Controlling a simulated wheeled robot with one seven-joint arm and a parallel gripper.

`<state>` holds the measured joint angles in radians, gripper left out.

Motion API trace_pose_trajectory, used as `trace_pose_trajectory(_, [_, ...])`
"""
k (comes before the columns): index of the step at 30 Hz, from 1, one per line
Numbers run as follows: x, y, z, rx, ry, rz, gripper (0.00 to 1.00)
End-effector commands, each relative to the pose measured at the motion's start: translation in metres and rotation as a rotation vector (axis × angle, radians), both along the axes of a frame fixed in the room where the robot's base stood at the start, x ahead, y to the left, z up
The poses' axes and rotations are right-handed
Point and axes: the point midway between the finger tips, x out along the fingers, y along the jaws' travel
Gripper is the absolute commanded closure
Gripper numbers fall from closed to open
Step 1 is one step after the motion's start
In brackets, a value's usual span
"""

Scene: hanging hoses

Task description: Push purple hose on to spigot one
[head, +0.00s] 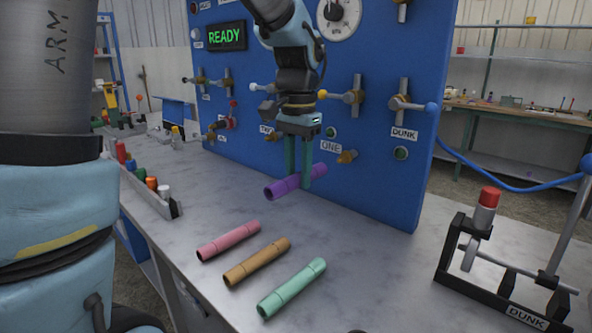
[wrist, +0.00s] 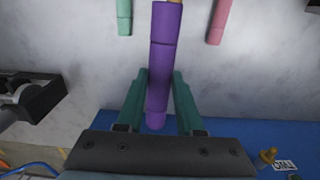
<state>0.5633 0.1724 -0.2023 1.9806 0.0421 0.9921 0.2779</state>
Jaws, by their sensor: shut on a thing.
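My gripper (head: 298,184) is shut on the purple hose (head: 279,189), with its green fingers pointing down. The hose is held above the table, roughly level, one end towards the blue panel. In the wrist view the purple hose (wrist: 165,40) lies between the two fingers (wrist: 160,76). Spigot one is a short brass spigot (head: 347,157) on the panel, right of the label ONE. The hose and this spigot are apart.
Pink (head: 229,240), tan (head: 257,261) and green (head: 292,287) hoses lie on the table in front. The blue panel (head: 385,180) carries several valves. A black rack labelled DUNK (head: 507,305) stands at right. A tray (head: 150,195) of coloured items is at left.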

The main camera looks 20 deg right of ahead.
Motion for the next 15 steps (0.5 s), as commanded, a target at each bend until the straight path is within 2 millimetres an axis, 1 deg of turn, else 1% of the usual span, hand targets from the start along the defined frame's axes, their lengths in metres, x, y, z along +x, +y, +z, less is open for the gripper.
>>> trace_pose_trajectory(9, [0.014, -0.027, 0.002, 0.000, 0.002, -0.001, 1.00])
trace_pose_trajectory(15, [0.022, -0.040, 0.001, 0.000, 0.001, -0.002, 1.00])
